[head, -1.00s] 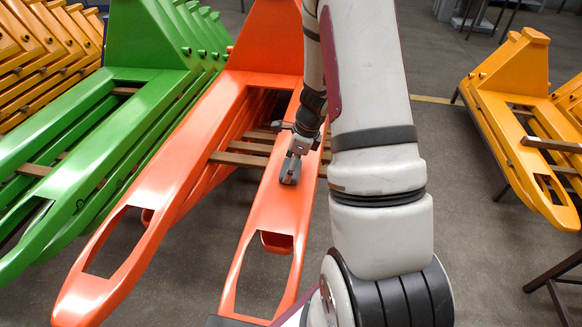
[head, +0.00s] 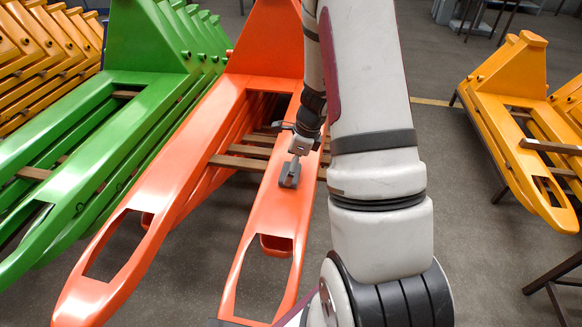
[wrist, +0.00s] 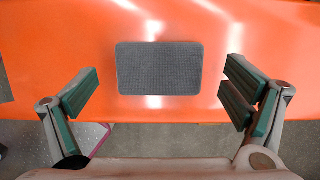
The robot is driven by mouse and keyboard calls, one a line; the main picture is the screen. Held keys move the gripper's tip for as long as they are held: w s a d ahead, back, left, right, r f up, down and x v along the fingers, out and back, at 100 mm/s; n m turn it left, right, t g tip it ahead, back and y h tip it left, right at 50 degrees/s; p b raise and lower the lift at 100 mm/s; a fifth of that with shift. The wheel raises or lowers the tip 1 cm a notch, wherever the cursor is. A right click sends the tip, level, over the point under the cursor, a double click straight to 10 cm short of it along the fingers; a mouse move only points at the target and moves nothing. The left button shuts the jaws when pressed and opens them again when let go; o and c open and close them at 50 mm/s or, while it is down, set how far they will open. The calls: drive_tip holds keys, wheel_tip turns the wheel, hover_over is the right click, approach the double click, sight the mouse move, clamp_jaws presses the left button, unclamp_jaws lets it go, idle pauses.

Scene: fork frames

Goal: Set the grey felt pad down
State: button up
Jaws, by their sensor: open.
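The grey felt pad (wrist: 160,68) is a flat rounded rectangle lying on the orange fork frame's right tine, between my spread fingers in the wrist view. In the head view the pad (head: 289,181) shows as a small grey patch on the tine, partly covered by my gripper (head: 292,165). In the wrist view my gripper (wrist: 160,98) is open, with its green-lined fingers apart on both sides of the pad and a gap at each side. The orange fork frame (head: 268,215) has two long tines with cut-out windows near their tips.
A green fork frame (head: 130,130) stands close on the left, with yellow frames (head: 45,45) behind it. Another yellow frame (head: 510,110) stands at the right. Wooden slats (head: 235,161) cross under the orange tines. Grey floor (head: 450,230) is open at the right.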

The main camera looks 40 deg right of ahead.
sight(301, 180)
drive_tip(key=p+v, duration=0.4)
drive_tip(key=v, duration=0.7)
drive_tip(key=s+a+r+n+y, duration=0.1)
drive_tip(key=s+a+r+n, duration=0.3)
drive_tip(key=a+r+n, duration=0.4)
drive_tip(key=s+a+r+n, duration=0.4)
drive_tip(key=a+r+n, duration=0.2)
drive_tip(key=a+r, duration=0.4)
drive_tip(key=s+a+r+n+h, duration=0.1)
drive_tip(key=s+a+n, duration=0.1)
drive_tip(key=s+n, duration=0.5)
drive_tip(key=s+a+r+n+g+h, duration=0.1)
drive_tip(key=s+a+r+n+h, duration=0.1)
drive_tip(key=s+n, duration=0.5)
drive_tip(key=s+a, duration=0.1)
drive_tip(key=s, duration=0.3)
drive_tip(key=shift+s+a+g, duration=0.15)
drive_tip(key=shift+s+g, duration=0.05)
drive_tip(key=shift+g, duration=0.1)
wheel_tip(301, 180, up, 20)
drive_tip(key=t+p, duration=0.3)
drive_tip(key=p, duration=1.4)
drive_tip(key=shift+a+p, duration=0.2)
drive_tip(key=shift+p, duration=0.1)
